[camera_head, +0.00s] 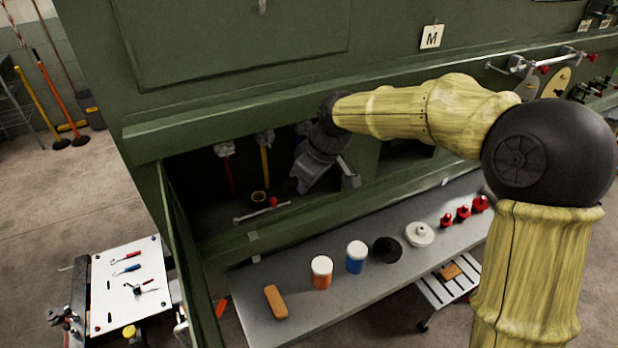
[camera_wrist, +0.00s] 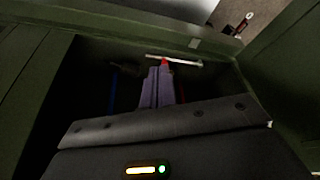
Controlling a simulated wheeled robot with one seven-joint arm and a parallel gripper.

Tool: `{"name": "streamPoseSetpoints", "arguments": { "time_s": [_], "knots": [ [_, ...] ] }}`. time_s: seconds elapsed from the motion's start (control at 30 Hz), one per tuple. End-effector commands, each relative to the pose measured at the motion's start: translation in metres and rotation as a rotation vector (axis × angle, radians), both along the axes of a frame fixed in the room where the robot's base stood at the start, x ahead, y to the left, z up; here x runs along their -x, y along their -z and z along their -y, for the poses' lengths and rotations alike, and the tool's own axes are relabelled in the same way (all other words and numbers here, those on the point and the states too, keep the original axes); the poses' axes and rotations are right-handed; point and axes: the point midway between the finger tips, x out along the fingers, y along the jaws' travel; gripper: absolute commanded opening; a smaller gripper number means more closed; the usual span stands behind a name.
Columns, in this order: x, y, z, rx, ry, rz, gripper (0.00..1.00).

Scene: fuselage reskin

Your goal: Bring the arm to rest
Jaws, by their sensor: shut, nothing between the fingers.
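My arm, in wood-patterned covers with dark joints, reaches from the right across the head view into an open bay (camera_head: 215,215) in the green fuselage wall. My gripper (camera_head: 298,186) is inside the bay opening, pointing down, shut and empty. In the wrist view my gripper's pale purple fingers (camera_wrist: 158,80) lie together in front of the dark bay interior. A light rod-like tool with a red part (camera_head: 262,210) lies on the bay floor below and left of the gripper. It also shows just beyond the fingertips in the wrist view (camera_wrist: 172,60); contact cannot be told.
A green lip (camera_head: 230,120) runs above the bay and an open door panel (camera_head: 185,250) stands at its left. A grey bench (camera_head: 250,295) below holds an orange block, two jars, discs and red-topped parts. A white tool board (camera_head: 130,275) stands lower left.

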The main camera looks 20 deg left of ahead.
Motion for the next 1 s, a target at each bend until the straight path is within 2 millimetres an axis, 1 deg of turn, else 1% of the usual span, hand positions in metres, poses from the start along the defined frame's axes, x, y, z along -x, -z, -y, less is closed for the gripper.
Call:
{"name": "streamPoseSetpoints", "arguments": {
  "time_s": [0.17,0.23,0.27,0.37,0.47,0.5,0.57,0.6,0.67,0.7,0.77,0.8,0.87,0.9,1.0],
  "knots": [
    [0.000,0.001,0.001,0.001,0.003,0.000,0.00],
    [0.000,0.003,0.007,0.008,0.021,-0.002,0.00],
    [0.000,0.005,0.011,0.013,0.035,-0.002,0.00],
    [0.001,0.017,0.040,0.041,0.121,-0.009,0.00],
    [0.004,0.033,0.084,0.076,0.264,-0.019,0.00],
    [0.008,0.040,0.106,0.091,0.333,-0.025,0.00],
    [0.014,0.049,0.138,0.107,0.442,-0.032,0.00],
    [0.020,0.055,0.160,0.115,0.514,-0.038,0.00],
    [0.031,0.062,0.191,0.122,0.628,-0.046,0.00],
    [0.040,0.067,0.212,0.125,0.705,-0.053,0.00],
    [0.054,0.074,0.241,0.126,0.817,-0.062,0.00],
    [0.066,0.079,0.259,0.124,0.894,-0.069,0.00],
    [0.083,0.085,0.284,0.116,1.008,-0.079,0.00],
    [0.095,0.089,0.298,0.110,1.076,-0.087,0.00],
    [0.119,0.097,0.322,0.094,1.205,-0.102,0.00]
  ]
}}
